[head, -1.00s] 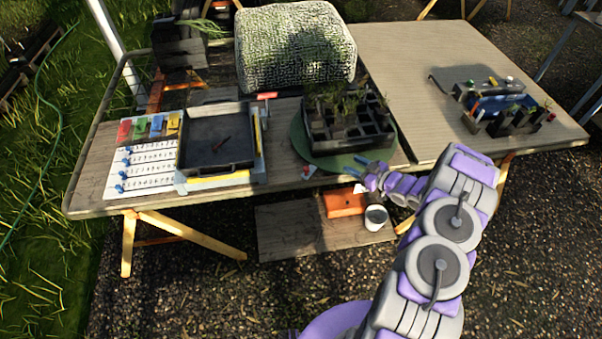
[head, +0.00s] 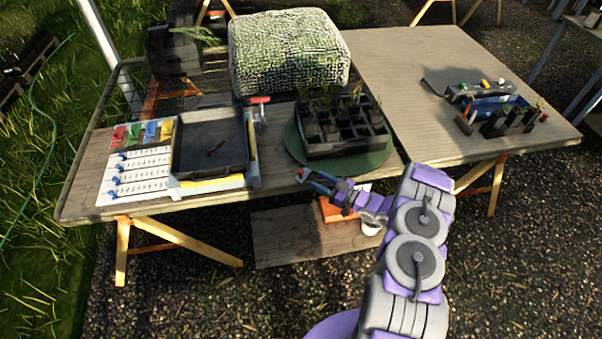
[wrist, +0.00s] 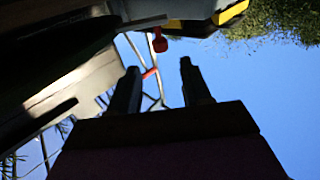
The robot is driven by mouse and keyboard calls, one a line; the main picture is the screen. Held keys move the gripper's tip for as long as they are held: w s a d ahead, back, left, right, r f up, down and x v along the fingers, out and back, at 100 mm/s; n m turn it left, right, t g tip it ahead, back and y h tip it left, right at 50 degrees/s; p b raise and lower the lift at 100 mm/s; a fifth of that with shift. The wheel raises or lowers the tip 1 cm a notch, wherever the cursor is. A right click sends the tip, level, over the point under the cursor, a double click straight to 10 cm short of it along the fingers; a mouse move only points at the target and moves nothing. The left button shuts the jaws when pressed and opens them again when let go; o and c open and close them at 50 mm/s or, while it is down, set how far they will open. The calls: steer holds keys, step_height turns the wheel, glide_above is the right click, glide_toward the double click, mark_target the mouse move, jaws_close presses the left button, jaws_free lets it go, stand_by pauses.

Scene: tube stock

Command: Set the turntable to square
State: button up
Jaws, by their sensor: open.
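The turntable is a round green disc (head: 374,164) near the front right of the left table. A dark divided tray (head: 345,150) with seedlings stands on it. The tray's sides look slightly turned from the table's front edge. A small red and white piece (head: 302,174) shows at the table's front edge, just left of the disc. My gripper (head: 310,178) is open with its fingertips close by this piece; I cannot tell whether they touch. In the wrist view, my gripper (wrist: 158,78) has two dark fingers apart with nothing between them. A red knob (wrist: 160,42) shows beyond the tips.
A dark shallow tray (head: 210,146) lies left of the turntable, beside a white board (head: 135,178) with blue pegs. A textured block (head: 290,52) stands behind. The right table (head: 440,65) holds a blue bin (head: 490,108). A low shelf with an orange box (head: 330,210) is below.

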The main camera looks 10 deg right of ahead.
mark_target(301, 170)
steer(key=b+x, duration=0.1)
steer(key=x, duration=0.8)
steer(key=shift+b, duration=0.3)
steer(key=shift+s, duration=0.1)
jaws_close()
